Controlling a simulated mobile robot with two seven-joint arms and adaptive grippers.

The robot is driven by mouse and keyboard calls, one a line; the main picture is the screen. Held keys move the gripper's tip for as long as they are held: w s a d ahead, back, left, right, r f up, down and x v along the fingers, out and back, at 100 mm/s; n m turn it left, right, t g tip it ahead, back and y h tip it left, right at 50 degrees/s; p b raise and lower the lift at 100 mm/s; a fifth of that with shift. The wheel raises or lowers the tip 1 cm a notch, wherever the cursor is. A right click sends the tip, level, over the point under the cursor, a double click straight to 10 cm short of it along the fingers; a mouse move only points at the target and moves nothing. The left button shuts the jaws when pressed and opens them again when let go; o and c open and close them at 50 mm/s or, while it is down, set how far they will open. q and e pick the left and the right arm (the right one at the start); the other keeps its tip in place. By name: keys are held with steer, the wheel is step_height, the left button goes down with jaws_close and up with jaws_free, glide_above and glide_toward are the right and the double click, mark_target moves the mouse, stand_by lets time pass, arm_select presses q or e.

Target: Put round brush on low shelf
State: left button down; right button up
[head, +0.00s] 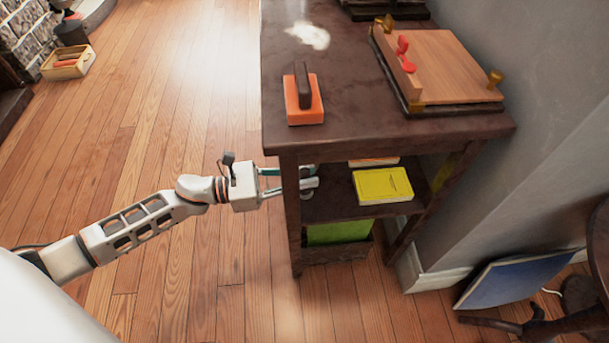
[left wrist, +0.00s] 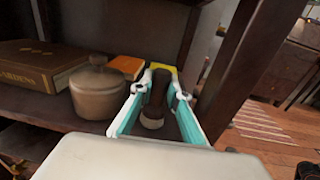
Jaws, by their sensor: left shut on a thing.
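My left gripper (head: 310,183) reaches in past the front left leg of the dark wooden table, level with the shelf under its top. In the left wrist view the gripper (left wrist: 163,82) is shut on a dark brown rounded thing with a pale end, seemingly the round brush (left wrist: 158,95). In the head view the leg and fingers mostly hide it. The low shelf (head: 328,208) is dark wood and also shows in the left wrist view (left wrist: 45,108). I cannot tell whether the brush touches the shelf. My right gripper is not in view.
A yellow book (head: 383,185) lies on the shelf. A lidded brown pot (left wrist: 98,92) stands close left of the gripper, with a brown book (left wrist: 40,65) behind. The table leg (head: 291,215) is close to the fingers. An orange block (head: 304,112) sits on the tabletop.

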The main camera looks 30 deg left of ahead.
arm_select(q)
steer(key=c, duration=2.3)
jaws_free()
steer(key=shift+f, duration=0.25)
steer(key=shift+o, duration=0.4)
steer(key=shift+r, duration=0.1)
steer(key=shift+r, duration=0.2)
steer(key=shift+s+a, duration=0.15)
steer(key=shift+a, duration=0.05)
steer(key=p+v, duration=0.1)
steer(key=v, duration=1)
steer(key=shift+a, duration=0.25)
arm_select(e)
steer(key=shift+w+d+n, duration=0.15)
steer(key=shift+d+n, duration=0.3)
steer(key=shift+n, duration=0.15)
arm_select(q)
steer(key=shift+s, duration=0.2)
